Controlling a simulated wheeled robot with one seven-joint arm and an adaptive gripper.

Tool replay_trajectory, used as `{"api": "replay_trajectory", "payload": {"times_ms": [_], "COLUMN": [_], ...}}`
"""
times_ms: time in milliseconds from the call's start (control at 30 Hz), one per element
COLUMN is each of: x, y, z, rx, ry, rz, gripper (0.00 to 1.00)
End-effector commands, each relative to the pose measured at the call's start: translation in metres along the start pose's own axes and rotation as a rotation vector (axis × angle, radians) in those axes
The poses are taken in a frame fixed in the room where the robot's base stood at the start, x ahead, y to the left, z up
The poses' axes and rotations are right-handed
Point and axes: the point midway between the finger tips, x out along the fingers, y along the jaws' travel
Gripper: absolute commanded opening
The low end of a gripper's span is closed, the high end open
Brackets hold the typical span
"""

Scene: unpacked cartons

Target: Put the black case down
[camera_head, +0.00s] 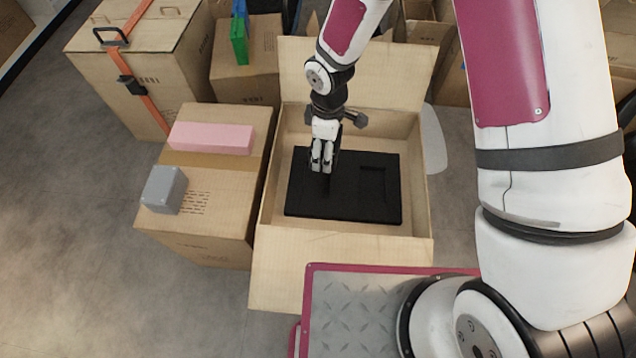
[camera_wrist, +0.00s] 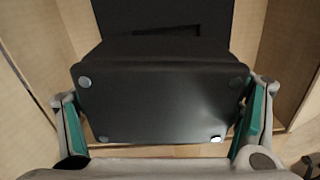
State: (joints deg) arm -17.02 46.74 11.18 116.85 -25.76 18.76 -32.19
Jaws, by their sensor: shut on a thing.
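My gripper (camera_head: 322,167) points down over the open carton and is shut on the black case. In the wrist view the case (camera_wrist: 160,102) is a dark flat box with small round feet at its corners, held by its sides between the green finger pads. In the head view only a thin dark part of the case (camera_head: 334,165) shows beside the fingers, hard to tell from the black insert (camera_head: 340,207) beneath. The insert lies in the open carton (camera_head: 413,235) and has a rectangular recess on its right. Whether the case touches the insert cannot be told.
A closed carton (camera_head: 222,185) to the left bears a pink block (camera_head: 212,138) and a grey box (camera_head: 163,189). A taller strapped carton (camera_head: 160,70) stands behind. The open carton's flaps are spread. A metal tread plate (camera_head: 350,310) is in front. Floor at left is clear.

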Motion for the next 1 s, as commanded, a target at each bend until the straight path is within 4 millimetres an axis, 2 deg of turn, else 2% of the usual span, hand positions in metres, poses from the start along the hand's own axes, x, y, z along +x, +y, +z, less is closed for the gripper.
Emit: {"api": "replay_trajectory", "payload": {"times_ms": [33,233,533,1000], "x": [0.010,0.029,0.078,0.126], "y": [-0.005,-0.013,-0.014,-0.013], "z": [-0.007,-0.020,-0.020,-0.020], "rx": [-0.040,-0.115,-0.117,-0.115], "ry": [-0.001,-0.001,-0.001,-0.001], "rz": [-0.002,0.001,0.000,0.001], "gripper": [0.52,0.52,0.52,0.52]}}
